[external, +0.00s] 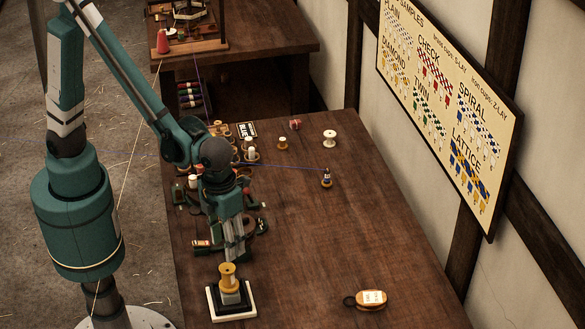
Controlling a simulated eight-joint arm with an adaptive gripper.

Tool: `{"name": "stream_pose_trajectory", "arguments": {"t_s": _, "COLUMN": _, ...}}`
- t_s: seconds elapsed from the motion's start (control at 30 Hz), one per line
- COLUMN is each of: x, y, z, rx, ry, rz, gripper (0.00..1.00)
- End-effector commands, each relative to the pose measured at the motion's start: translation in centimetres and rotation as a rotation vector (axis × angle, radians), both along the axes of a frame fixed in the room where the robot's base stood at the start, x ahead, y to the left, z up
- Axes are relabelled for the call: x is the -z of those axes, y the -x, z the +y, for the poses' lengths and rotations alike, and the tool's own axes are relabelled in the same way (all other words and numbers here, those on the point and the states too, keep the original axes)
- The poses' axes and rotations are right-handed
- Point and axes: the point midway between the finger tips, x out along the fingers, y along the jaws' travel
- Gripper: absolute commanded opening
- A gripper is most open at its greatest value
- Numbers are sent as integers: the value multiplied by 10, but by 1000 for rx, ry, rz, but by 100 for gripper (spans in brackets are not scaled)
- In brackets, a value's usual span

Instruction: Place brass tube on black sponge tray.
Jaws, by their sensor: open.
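A square black tray (212,300) with a pale border lies at the near left of the table. On it stands a grey block, and a brass-coloured, spool-shaped piece (228,278) rises upright above the block; I take this as the brass tube, though its details are too small to be sure. My gripper (236,258) points down just behind the brass piece, with its fingers open. The fingertips look close to the top of the brass piece in the picture, but I cannot tell the gap. I see nothing held between them.
A dark bobbin (326,178) with blue thread, a white spool (329,138) and a small tan spool (283,143) stand farther back. Several small items crowd around my arm. The table's right middle is clear.

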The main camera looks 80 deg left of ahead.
Motion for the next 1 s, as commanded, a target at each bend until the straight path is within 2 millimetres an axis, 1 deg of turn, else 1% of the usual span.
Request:
{"name": "stream_pose_trajectory", "arguments": {"t_s": 0.17, "x": -18, "y": -10, "z": 25, "rx": -132, "ry": 23, "rz": -21, "gripper": 41}}
{"name": "stream_pose_trajectory", "arguments": {"t_s": 0.5, "x": -65, "y": -31, "z": 95, "rx": -522, "ry": 98, "rz": -77, "gripper": 41}}
{"name": "stream_pose_trajectory", "arguments": {"t_s": 0.73, "x": -92, "y": -38, "z": 144, "rx": -791, "ry": 157, "rz": -110, "gripper": 41}}
{"name": "stream_pose_trajectory", "arguments": {"t_s": 1.0, "x": -120, "y": -39, "z": 202, "rx": -1106, "ry": 236, "rz": -144, "gripper": 41}}
